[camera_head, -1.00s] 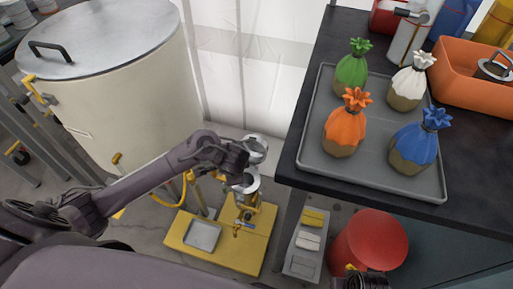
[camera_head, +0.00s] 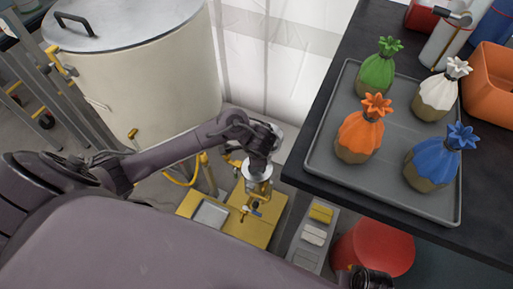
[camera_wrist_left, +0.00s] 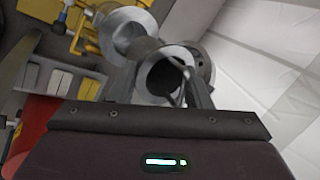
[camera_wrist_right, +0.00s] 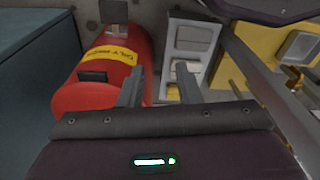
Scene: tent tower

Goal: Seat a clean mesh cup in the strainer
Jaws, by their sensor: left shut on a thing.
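My left gripper (camera_wrist_left: 160,85) is shut on a grey metal cup (camera_wrist_left: 185,52), which shows between its fingers in the left wrist view. A round metal strainer housing (camera_wrist_left: 127,25) lies just beyond the cup there. I cannot tell whether the two touch. In the head view the strainer (camera_head: 257,172) stands on yellow fittings, directly below my left gripper (camera_head: 266,145); the arm hides most of the cup. My right gripper (camera_wrist_right: 159,82) is open and empty above the floor in the right wrist view. The cup's mesh is too small to make out.
A large cream tank (camera_head: 140,85) stands left of the strainer. A yellow base (camera_head: 255,232) with a grey pan (camera_head: 210,214) lies below. A compartment tray (camera_head: 312,240) and red bin (camera_head: 375,248) are right. The dark table holds a grey tray (camera_head: 330,140) with several tied bags.

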